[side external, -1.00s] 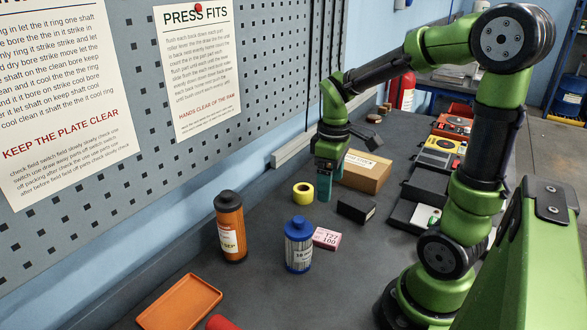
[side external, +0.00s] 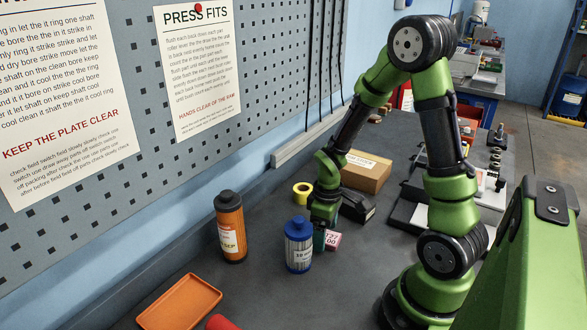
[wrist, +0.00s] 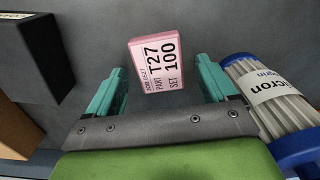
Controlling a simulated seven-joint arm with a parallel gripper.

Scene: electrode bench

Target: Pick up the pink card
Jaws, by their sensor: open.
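The pink card (wrist: 157,66) is a small pink block with a white printed label reading T27 100. In the side external view the card (side external: 333,241) lies on the dark bench, partly hidden behind my gripper. My gripper (side external: 321,243) is low over the bench, right by the card. In the wrist view the two teal fingers of my gripper (wrist: 159,92) are spread apart. The card shows between and a little beyond them, with a gap on each side. I cannot tell the exact height of the fingertips over it.
A blue-capped filter cartridge (side external: 299,245) stands close beside my gripper; it also shows near the right finger in the wrist view (wrist: 270,95). A black box (side external: 357,208), yellow tape roll (side external: 303,193), cardboard box (side external: 367,171), orange bottle (side external: 231,228) and orange tray (side external: 180,303) are around.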

